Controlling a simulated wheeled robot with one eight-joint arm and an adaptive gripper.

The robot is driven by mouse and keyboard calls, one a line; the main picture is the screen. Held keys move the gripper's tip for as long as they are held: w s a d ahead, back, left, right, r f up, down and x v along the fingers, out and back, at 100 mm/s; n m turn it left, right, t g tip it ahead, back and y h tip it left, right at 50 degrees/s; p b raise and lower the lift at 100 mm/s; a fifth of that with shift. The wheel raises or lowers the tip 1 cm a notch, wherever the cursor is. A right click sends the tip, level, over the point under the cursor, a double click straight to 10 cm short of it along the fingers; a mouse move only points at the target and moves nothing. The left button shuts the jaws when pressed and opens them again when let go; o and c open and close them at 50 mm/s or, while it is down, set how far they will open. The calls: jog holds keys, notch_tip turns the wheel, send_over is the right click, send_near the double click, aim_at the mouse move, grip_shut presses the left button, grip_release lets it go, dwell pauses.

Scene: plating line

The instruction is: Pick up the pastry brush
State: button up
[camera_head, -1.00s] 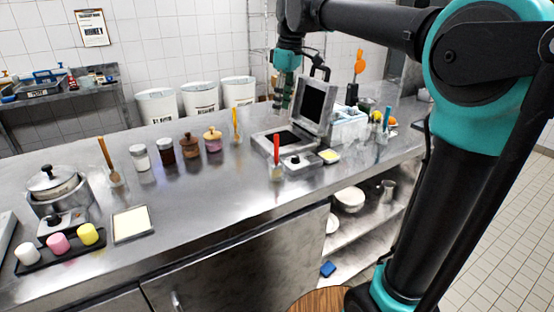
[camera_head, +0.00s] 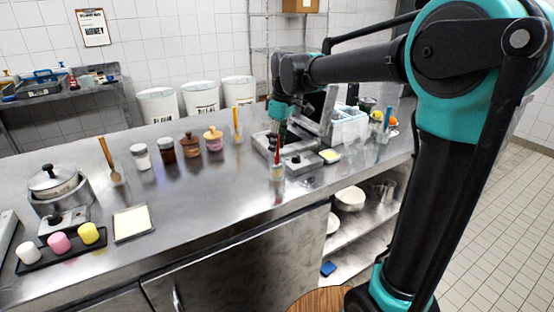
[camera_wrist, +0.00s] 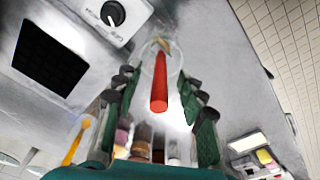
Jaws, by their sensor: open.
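The pastry brush, as I take it, has a red handle (camera_head: 282,134) and stands handle-up in a small clear holder (camera_head: 277,172) near the counter's front edge. Its lower end is too small to make out. In the wrist view the red handle (camera_wrist: 159,88) points towards the camera, with the clear holder (camera_wrist: 170,50) around its far end. My gripper (camera_head: 279,122) is above the holder, pointing down. In the wrist view my gripper (camera_wrist: 160,78) is open, its green-padded fingers on either side of the handle, with gaps showing between.
An open-lidded metal appliance (camera_head: 262,143) is behind. A yellow-handled utensil (camera_head: 236,120) and several jars (camera_head: 190,148) stand further left. Counter left of the holder is clear.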

jog(key=shift+f, duration=0.45)
grip_shut()
jog(key=shift+r, duration=0.1)
notch_tip(320, 180, up, 20)
dwell(0.6)
